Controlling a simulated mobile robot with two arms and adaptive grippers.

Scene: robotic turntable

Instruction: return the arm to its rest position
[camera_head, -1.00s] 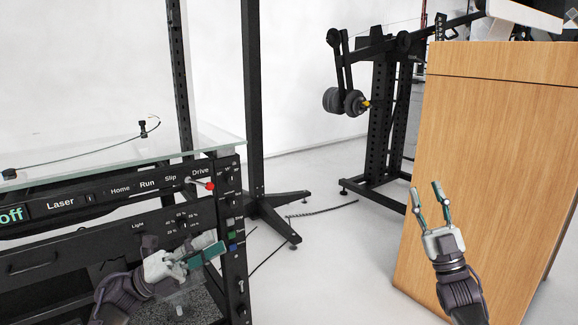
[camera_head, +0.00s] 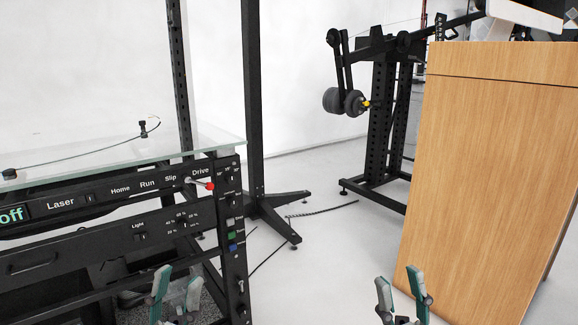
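My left gripper (camera_head: 176,288) shows at the bottom edge, in front of the lower part of the black control rack. Its two fingers point up and stand apart with nothing between them. Most of both arms is below the picture.
The black control rack (camera_head: 75,252) with labelled switches and a red-tipped lever (camera_head: 209,186) stands at left under a glass top (camera_head: 110,150). A wooden cabinet (camera_head: 500,160) stands at right. A black stand (camera_head: 254,120) is behind. Open floor (camera_head: 320,255) lies between.

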